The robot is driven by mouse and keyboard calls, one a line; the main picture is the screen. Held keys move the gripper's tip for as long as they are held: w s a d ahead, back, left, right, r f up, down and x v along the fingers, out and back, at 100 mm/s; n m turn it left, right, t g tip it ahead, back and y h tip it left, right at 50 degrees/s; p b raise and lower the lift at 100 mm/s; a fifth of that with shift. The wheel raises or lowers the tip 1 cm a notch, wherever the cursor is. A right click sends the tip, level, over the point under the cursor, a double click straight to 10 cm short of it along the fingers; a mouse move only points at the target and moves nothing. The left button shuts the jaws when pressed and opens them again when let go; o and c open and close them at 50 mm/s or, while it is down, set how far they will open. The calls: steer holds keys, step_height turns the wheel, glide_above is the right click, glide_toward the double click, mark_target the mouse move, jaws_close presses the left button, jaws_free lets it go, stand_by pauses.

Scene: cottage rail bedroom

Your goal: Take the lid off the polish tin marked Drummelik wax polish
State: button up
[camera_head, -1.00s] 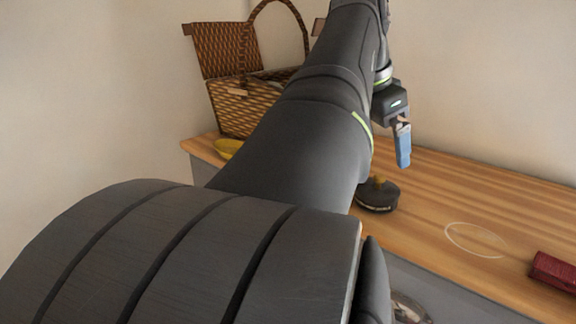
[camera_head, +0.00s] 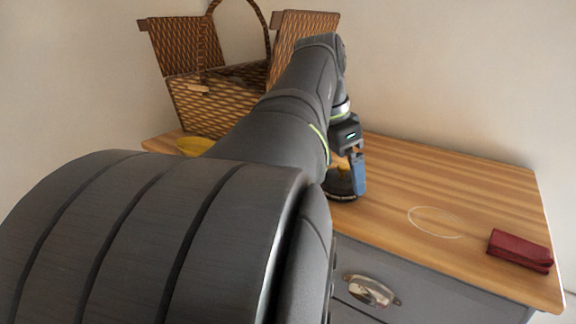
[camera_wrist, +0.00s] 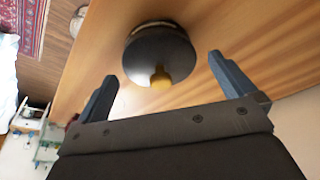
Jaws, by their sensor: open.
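A round dark tin (camera_head: 342,186) with a yellow knob on its lid stands on the wooden top, partly hidden behind my gripper and arm in the head view. I cannot read any marking on it. In the wrist view the dark lid (camera_wrist: 155,52) shows with its yellow knob (camera_wrist: 161,77), and a brownish band shows at the tin's far rim. My gripper (camera_head: 357,190) is over the tin, its blue fingers pointing down. In the wrist view the fingers of my gripper (camera_wrist: 165,80) are wide apart, with the knob between their lines and nothing held.
A wicker basket (camera_head: 215,108) with raised lids stands at the back left, with a yellow dish (camera_head: 193,146) before it. A dark red case (camera_head: 519,250) lies at the right. A pale ring outline (camera_head: 436,222) marks bare wood. A drawer handle (camera_head: 371,290) shows below the front edge.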

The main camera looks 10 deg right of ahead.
steer(key=c, duration=1)
steer(key=shift+c, duration=0.2)
steer(key=shift+r, duration=0.15)
